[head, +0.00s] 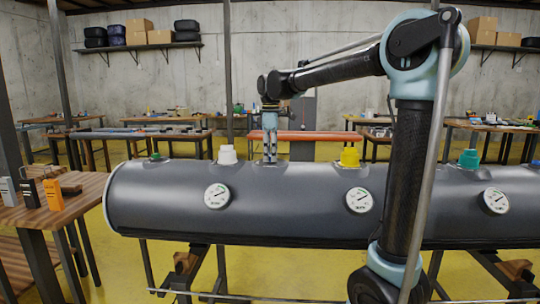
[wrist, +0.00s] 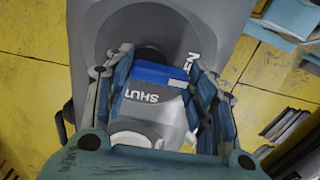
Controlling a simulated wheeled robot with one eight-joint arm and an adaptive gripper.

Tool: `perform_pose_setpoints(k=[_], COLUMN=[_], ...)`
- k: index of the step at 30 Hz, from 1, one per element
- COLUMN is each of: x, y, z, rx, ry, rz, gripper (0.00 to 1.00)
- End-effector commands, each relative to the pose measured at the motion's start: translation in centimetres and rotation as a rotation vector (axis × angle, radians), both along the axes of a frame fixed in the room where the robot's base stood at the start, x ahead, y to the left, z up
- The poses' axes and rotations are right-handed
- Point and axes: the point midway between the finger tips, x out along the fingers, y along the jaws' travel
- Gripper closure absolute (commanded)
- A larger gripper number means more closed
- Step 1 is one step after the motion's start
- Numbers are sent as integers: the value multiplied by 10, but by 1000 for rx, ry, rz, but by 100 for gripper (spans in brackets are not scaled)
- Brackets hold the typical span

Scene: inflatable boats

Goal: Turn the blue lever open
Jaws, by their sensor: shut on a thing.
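The blue lever (wrist: 157,74) shows in the wrist view, on a grey valve body with the word SHUT near its lower side and part of another word, ending in EN, at its right. My gripper (wrist: 158,82) has a finger on each side of the lever and is shut on it. In the head view my gripper (head: 270,155) points straight down onto the top of the long grey inflatable tube (head: 290,200). The lever is hidden behind the fingers there.
A white valve cap (head: 227,154) stands left of my gripper, and a yellow one (head: 349,157) and a green one (head: 468,158) stand to the right. Gauges (head: 217,196) sit on the tube's front. A wooden table (head: 85,195) is at the left.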

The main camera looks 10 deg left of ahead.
Motion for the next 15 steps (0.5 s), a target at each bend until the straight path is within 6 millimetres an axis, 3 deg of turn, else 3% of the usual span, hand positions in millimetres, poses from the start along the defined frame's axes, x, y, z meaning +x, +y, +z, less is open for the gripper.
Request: perform_pose_setpoints(k=[3,4,6,15], x=[3,3,2,1], y=[-1,-1,-1,0], z=[0,0,0,0], rx=[-3,-3,-2,-1], ry=[-5,-5,-4,-2], rz=[-2,-2,-2,-1], gripper=[72,46,30,28])
